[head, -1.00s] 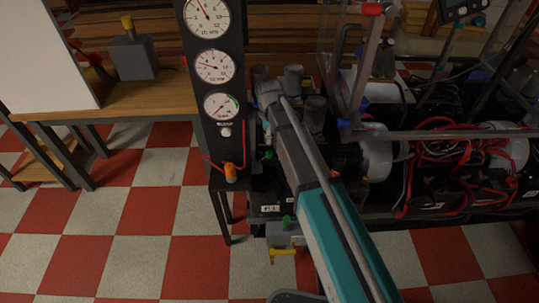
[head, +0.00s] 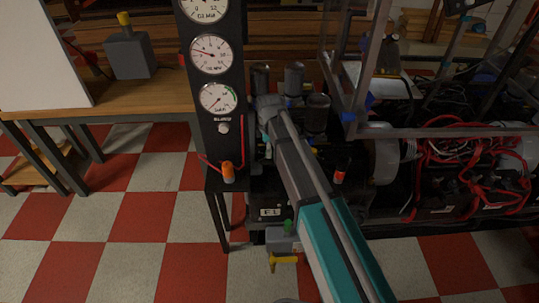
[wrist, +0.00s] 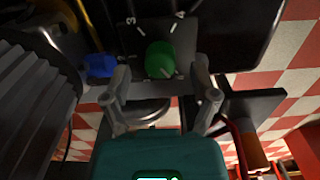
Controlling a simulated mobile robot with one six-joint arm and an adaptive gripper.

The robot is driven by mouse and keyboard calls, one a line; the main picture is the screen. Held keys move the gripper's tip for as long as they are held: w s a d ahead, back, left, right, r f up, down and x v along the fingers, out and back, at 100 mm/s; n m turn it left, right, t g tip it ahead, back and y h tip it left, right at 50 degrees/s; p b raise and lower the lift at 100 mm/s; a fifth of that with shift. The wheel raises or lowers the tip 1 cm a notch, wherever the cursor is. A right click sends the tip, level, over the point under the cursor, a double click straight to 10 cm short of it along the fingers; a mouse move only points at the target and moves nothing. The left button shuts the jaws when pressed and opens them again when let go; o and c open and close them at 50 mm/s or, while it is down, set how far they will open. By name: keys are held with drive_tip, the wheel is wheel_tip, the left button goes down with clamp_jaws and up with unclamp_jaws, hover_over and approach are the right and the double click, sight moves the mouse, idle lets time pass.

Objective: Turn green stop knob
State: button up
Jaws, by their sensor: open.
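The green knob (wrist: 160,60) shows in the upper middle of the wrist view, on a dark panel with white dial marks. My gripper (wrist: 161,70) is open, with one finger to the left of the knob and one to the right. I see dark gaps between the fingers and the knob, and nothing is held. In the head view my arm covers the middle of the bench, and the fingers cannot be made out there. A small green part (head: 288,226) shows on a grey box in the head view; I cannot tell whether it is the same knob.
A blue knob (wrist: 100,65) sits just left of my left finger. A ribbed dark cylinder (wrist: 35,85) fills the left of the wrist view. In the head view a black gauge column (head: 213,100) stands left of my arm, and a yellow handle (head: 285,260) sits low.

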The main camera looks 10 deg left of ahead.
drive_tip(key=shift+f+b, duration=0.35)
drive_tip(key=shift+f, duration=0.25)
clamp_jaws()
